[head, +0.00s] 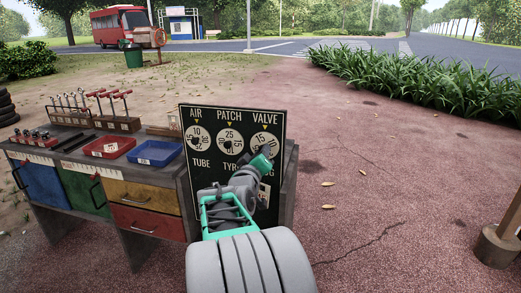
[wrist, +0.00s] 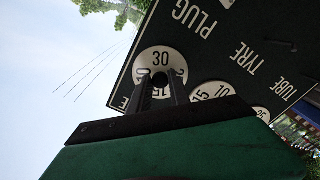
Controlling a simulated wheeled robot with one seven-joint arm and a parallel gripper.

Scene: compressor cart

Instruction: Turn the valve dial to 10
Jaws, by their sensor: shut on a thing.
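The dark panel (head: 235,112) carries three round white dials labelled AIR, PATCH and VALVE, each under a small yellow mark. The valve dial (head: 260,139) is the right one, with 15 at the top beneath its mark. In the wrist view the valve dial (wrist: 158,53) shows 30 at the picture's top and an upside-down 15 between my fingers. My gripper (head: 265,154) is at this dial, and in the wrist view its two dark fingers (wrist: 161,88) are shut on the dial's central knob, which they mostly hide.
The air dial (head: 197,133) shows 10 at its top and the patch dial (head: 230,134) shows 25. A workbench with a red tray (head: 109,147), a blue tray (head: 155,153) and drawers stands left of the panel. Open paving lies to the right.

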